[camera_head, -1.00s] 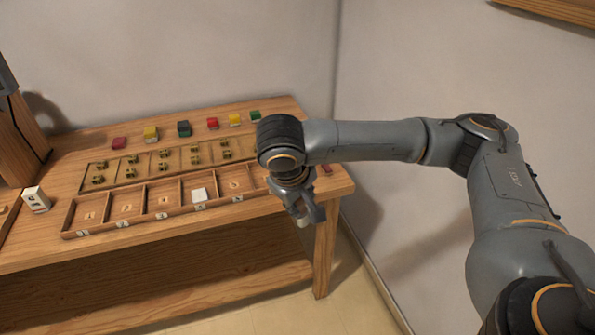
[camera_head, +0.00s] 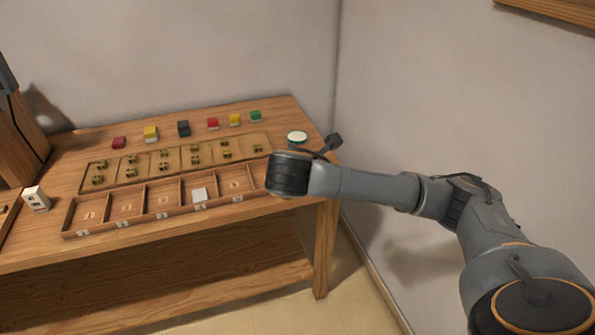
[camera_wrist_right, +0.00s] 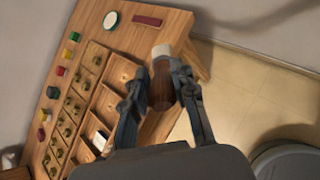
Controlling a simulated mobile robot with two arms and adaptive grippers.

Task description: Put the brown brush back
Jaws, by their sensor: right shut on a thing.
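The brown brush (camera_wrist_right: 162,88) shows in the right wrist view as a short brown handle with a whitish end. My right gripper (camera_wrist_right: 160,82) is shut on it, with a finger on either side. The brush is near the right end of the table in that view; its exact height is unclear. In the head view my wrist hides the brush and most of the gripper; a dark part of the gripper (camera_head: 328,145) shows past the wrist. My left gripper is not in view.
A pale round dish (camera_head: 297,137) and a dark red strip (camera_wrist_right: 147,20) lie at the table's right end. A wooden tray (camera_head: 150,230) of compartments holds a white block (camera_head: 199,195). Several colored blocks stand behind. A wall is close right.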

